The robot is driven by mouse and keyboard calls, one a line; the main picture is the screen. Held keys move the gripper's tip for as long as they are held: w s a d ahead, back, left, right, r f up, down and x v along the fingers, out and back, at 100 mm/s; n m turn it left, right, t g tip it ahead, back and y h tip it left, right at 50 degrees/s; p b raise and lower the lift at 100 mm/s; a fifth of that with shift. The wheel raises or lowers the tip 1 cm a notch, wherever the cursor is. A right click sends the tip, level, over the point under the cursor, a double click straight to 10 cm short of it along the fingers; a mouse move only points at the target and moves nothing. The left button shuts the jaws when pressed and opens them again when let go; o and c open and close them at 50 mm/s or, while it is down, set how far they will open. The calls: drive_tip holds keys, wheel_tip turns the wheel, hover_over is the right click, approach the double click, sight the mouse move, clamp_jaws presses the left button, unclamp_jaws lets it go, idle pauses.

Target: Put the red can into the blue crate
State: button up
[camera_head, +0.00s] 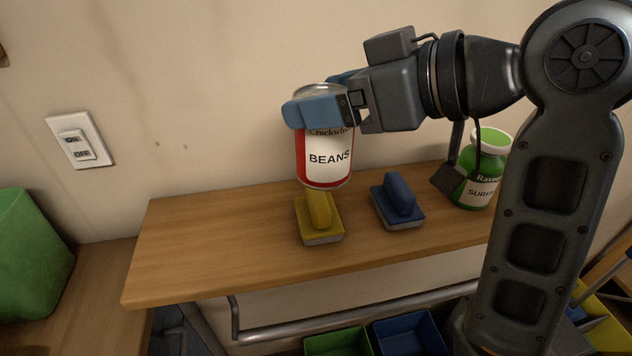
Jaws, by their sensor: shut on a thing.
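The red can (325,165) has a white label reading "BEANS" and hangs upright above the wooden shelf. My gripper (318,108) comes from the right and is shut on the upper part of the can. Its blue fingers hide part of the can's top. The blue crate (408,335) stands low, below the shelf's front edge, at the bottom of the view. Only its upper part shows, and the inside looks empty as far as I can see.
A yellow-handled brush (319,220) stands just under the can, and a blue one (397,202) to its right. A green jar (478,175) is behind my arm. A green crate (338,343) adjoins the blue crate. A metal rail (350,318) runs below the shelf (215,245).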

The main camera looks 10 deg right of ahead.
drive_tip(key=a+f, duration=0.2)
drive_tip(key=a, duration=0.2)
drive_tip(key=a+f, duration=0.2)
drive_tip(key=a, duration=0.1)
drive_tip(key=a+f, duration=0.3)
drive_tip(key=a, duration=0.1)
drive_tip(key=shift+w+a, duration=0.25)
drive_tip(key=shift+a, duration=0.05)
drive_tip(key=shift+f, duration=2)
drive_tip(key=shift+f, duration=0.15)
drive_tip(key=o, duration=1.1)
drive_tip(key=shift+c, duration=0.2)
